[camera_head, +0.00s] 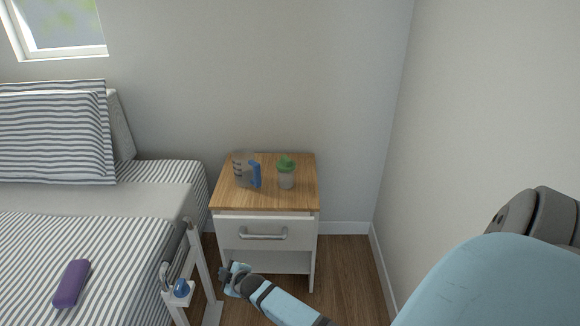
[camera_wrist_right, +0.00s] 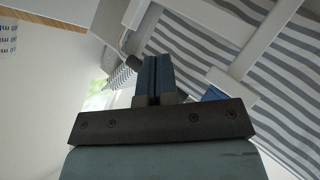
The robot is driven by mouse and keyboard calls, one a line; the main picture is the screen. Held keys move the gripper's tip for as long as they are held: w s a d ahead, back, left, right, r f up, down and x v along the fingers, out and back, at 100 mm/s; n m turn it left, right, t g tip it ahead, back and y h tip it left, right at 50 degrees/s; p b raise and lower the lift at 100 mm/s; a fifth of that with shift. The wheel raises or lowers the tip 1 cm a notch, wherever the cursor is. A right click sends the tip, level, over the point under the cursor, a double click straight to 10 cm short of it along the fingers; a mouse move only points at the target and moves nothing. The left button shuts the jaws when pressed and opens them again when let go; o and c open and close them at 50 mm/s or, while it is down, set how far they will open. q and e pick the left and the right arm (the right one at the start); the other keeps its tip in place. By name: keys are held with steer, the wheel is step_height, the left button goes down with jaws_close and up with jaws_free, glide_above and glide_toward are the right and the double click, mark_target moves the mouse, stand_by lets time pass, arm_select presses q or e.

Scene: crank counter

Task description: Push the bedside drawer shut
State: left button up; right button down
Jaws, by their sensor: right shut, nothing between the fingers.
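The white bedside drawer (camera_head: 267,234) has a grey bar handle (camera_head: 263,236) and sits under the wooden top of the nightstand (camera_head: 235,200). Its front appears to stand slightly forward of the top; how far it is open is hard to tell. My right gripper (camera_head: 227,276) is below and left of the drawer front, beside the bed rail, apart from the handle. In the right wrist view its fingers (camera_wrist_right: 153,78) are together with nothing between them. My left gripper is not in view.
The striped bed (camera_head: 110,245) and white bed rail (camera_head: 201,260) are at left, with a purple case (camera_head: 72,283) on the bed. Bare floor (camera_head: 345,265) lies right of the nightstand.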

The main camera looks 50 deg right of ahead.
steer(key=m+t, duration=0.1)
steer(key=m, duration=0.2)
steer(key=m+g+h+b, duration=0.25)
steer(key=m+h, duration=1.05)
steer(key=m, duration=2)
glide_toward(290, 222)
steer(key=b+x, duration=0.3)
steer(key=x, duration=0.3)
steer(key=shift+w+d, duration=0.1)
steer(key=shift+d, duration=0.1)
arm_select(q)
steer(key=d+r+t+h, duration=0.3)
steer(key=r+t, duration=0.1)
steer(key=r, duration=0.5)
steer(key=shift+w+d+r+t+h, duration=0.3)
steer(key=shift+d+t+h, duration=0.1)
arm_select(e)
steer(key=shift+w+d, duration=0.4)
steer(key=shift+d, duration=0.05)
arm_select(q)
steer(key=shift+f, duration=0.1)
